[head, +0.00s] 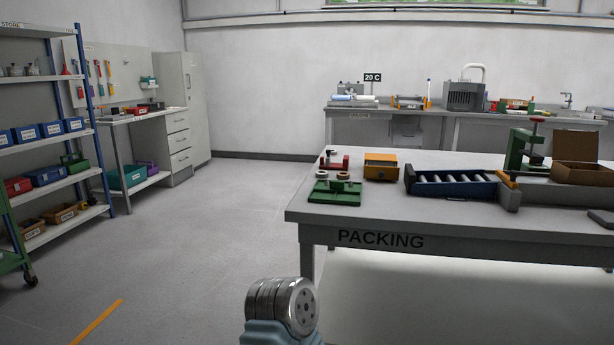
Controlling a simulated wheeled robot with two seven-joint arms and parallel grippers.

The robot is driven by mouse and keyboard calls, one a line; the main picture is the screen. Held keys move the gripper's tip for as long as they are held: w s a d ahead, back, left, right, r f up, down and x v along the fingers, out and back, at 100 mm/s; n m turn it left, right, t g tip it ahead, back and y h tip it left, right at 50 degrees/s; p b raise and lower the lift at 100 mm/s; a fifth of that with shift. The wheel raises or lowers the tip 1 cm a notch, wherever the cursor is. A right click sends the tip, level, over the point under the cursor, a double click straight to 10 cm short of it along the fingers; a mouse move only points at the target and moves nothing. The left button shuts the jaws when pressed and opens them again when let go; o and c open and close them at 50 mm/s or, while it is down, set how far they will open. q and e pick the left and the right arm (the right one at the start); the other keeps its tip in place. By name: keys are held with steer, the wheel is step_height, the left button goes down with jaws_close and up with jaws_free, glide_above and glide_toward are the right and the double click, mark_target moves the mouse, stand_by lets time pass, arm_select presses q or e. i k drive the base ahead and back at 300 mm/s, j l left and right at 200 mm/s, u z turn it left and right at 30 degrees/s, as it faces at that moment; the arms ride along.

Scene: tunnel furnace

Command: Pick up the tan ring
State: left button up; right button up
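Two small rings lie on a green plate fixture (335,187) near the left end of the packing table (440,213). The right one (343,176) looks tan or brown with a dark centre. The left one (322,174) looks similar but paler, and both are too small to tell apart surely by colour. Neither of my grippers shows in the head view. A metal joint of my own body shows at the bottom, well short of the table.
Behind the rings are a red clamp-like part (335,161) and an orange box (380,166). To the right are a roller tray (450,184), a green press (525,150) and an open cardboard box (582,172). The floor left of the table is clear; a shelf (60,180) stands farther left.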

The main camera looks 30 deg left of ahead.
mark_target(343, 176)
steer(key=u, duration=0.9)
steer(key=z, duration=0.15)
steer(key=i+j+z, duration=0.3)
steer(key=j+z, duration=0.3)
steer(key=i+j+z, duration=0.15)
steer(key=j+z, duration=0.2)
